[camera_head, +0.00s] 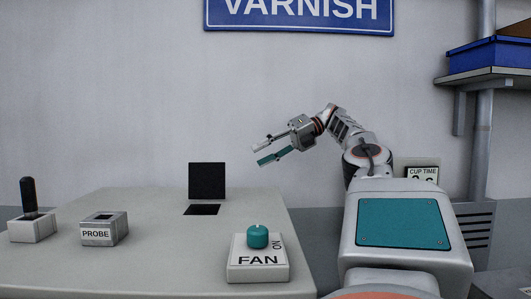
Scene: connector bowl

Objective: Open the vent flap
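The vent flap (207,181) is a black square panel. It stands upright at the back edge of a dark opening (202,210) in the top of the pale grey cabinet (150,255). My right gripper (262,152) is in the air to the right of the flap and a little higher in the picture. Its fingers, one with a teal pad, are apart with nothing between them, pointing left. It is apart from the flap. My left gripper is not in view.
A FAN box (258,262) with a teal knob (257,237) sits at the cabinet's front right. A PROBE socket box (104,229) and a black handle (28,196) in a grey holder stand at left. A shelf (490,76) with a blue bin is at upper right.

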